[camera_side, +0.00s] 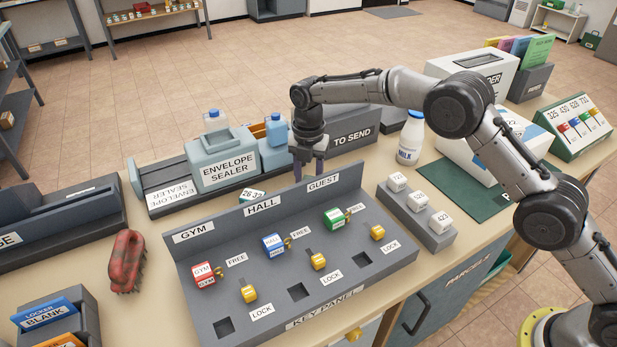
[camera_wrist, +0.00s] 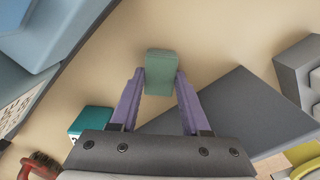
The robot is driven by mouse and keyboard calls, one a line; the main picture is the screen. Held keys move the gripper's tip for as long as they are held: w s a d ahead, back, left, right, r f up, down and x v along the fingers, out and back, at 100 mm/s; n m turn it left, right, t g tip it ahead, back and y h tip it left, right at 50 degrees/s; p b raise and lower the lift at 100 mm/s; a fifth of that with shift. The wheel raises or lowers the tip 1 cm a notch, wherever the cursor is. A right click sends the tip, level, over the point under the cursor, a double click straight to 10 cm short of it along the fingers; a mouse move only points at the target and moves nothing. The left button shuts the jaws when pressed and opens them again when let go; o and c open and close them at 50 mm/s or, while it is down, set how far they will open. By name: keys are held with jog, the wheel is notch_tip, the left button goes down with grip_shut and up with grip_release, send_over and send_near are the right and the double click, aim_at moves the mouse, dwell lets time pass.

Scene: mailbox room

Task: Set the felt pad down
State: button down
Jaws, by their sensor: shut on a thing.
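My gripper (camera_side: 309,167) points down behind the raised back wall of the key panel, with its purple fingertips partly hidden by that wall. In the wrist view my gripper (camera_wrist: 160,80) is shut on a small green block, which I take to be the felt pad (camera_wrist: 160,66). The pad sits between the two fingertips, over bare beige table. I cannot tell whether it touches the table. In the side view the pad is hidden behind the panel.
The key panel (camera_side: 290,265) stands in front of my gripper. The envelope sealer (camera_side: 228,165) and the "TO SEND" tray (camera_side: 350,136) are behind it.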

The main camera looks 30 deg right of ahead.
jog(key=shift+c, duration=1.9)
grip_release()
notch_tip(320, 180, up, 12)
jog(key=shift+r, duration=0.2)
jog(key=s+d+r+m+t, duration=0.2)
jog(key=s+d+r+m, duration=0.45)
jog(key=s+r, duration=0.2)
jog(key=s+d+r+m+t, duration=0.1)
jog(key=s+d+r+m, duration=0.55)
jog(key=s, duration=0.35)
jog(key=s+d+f+m+t, duration=0.1)
jog(key=s+f+m, duration=0.1)
jog(key=s+m, duration=0.2)
jog(key=s+d+f+m, duration=0.2)
jog(key=s+m, duration=0.3)
jog(key=s, duration=0.6)
jog(key=s+d+f+m+t, duration=0.1)
jog(key=s+d+f+m, duration=0.1)
jog(key=s+f+m, duration=0.2)
jog(key=s+m, duration=0.1)
jog(key=s, duration=0.2)
jog(key=shift+s+t, duration=0.3)
